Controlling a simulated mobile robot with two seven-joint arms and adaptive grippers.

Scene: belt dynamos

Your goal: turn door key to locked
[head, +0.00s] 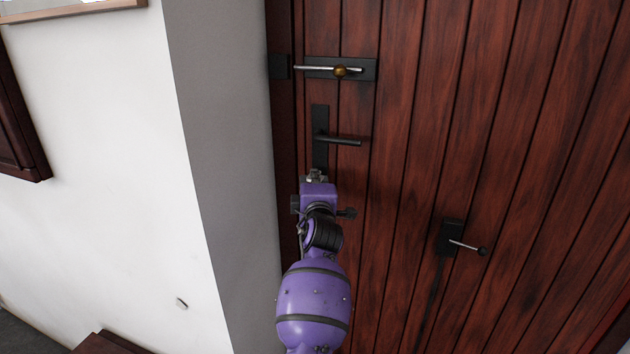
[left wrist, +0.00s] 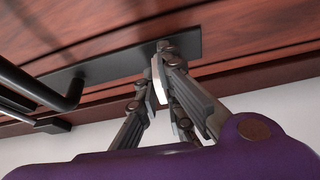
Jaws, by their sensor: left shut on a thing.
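The dark red wooden door (head: 420,130) carries a black lock plate (head: 321,118) with a lever handle (head: 345,140). My left gripper (head: 316,174) is at the lower end of this plate. In the left wrist view, the left gripper's fingertips (left wrist: 158,78) are close together at the end of the lock plate (left wrist: 125,65), shut on the door key. A small dark part of the key (left wrist: 164,46) shows at the plate by the fingertips. The rest of the key is hidden by the fingers, and its angle cannot be told. My right gripper is not in view.
A sliding bolt (head: 335,69) with a brass knob is above the handle. A second small fitting with a lever (head: 450,238) is lower right on the door. A grey wall edge (head: 225,160) stands close left of my left arm.

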